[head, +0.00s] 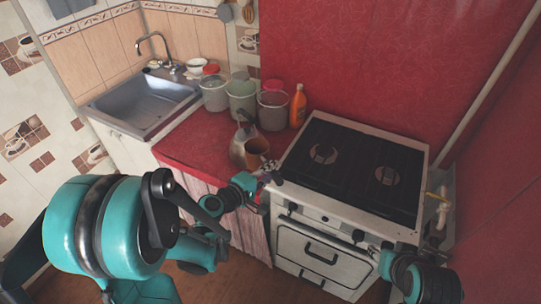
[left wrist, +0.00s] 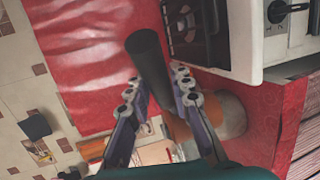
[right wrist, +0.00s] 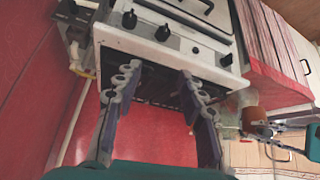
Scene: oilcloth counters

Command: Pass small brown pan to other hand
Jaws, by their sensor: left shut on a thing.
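The small brown pan (head: 257,147) shows in the head view near the front edge of the red counter, in front of a grey metal jug. My left gripper (head: 269,172) is at its near side, shut on the pan's dark handle (left wrist: 147,55), which stands between the fingers in the left wrist view. The pan's body (left wrist: 231,115) is partly hidden behind the right finger there. My right gripper (head: 366,244) is in front of the stove. In the right wrist view its fingers (right wrist: 159,80) are apart with nothing between them, and the pan (right wrist: 250,115) shows at the right.
The white stove (head: 318,208) with a black hob (head: 350,165) stands right of the counter (head: 200,143). Several pots and jars, an orange bottle (head: 298,106) and the metal jug (head: 240,140) stand on the counter. A steel sink (head: 140,100) is at left. Open space lies before the stove.

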